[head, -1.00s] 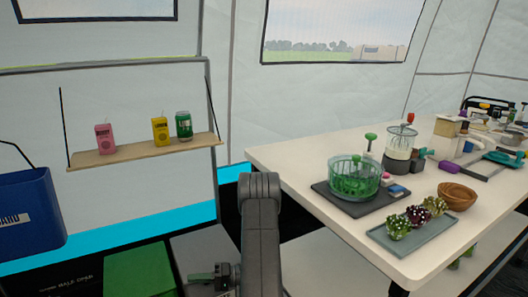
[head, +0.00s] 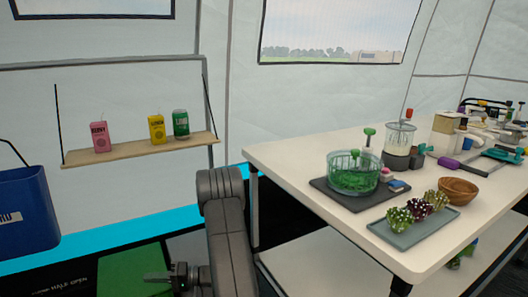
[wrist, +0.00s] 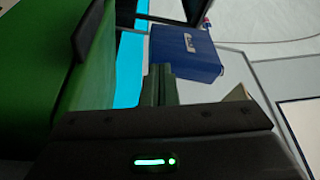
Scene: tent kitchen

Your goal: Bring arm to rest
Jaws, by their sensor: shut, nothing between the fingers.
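My gripper (head: 160,276) shows at the bottom left of the head view, at the end of my grey arm, which is bent in front of me. It is low, over or in front of a green box (head: 134,272); the exact gap cannot be told. In the wrist view my gripper's fingers (wrist: 158,84) are together with nothing between them. The green box (wrist: 30,80) fills the left of that view, close beside the gripper.
A blue bin (head: 27,212) stands at the left; the wrist view also shows it (wrist: 184,55). A wall shelf (head: 138,153) holds three drinks. The white table (head: 300,165) at the right carries a green-filled bowl (head: 354,175), a tray (head: 412,230) and a wooden bowl (head: 458,190).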

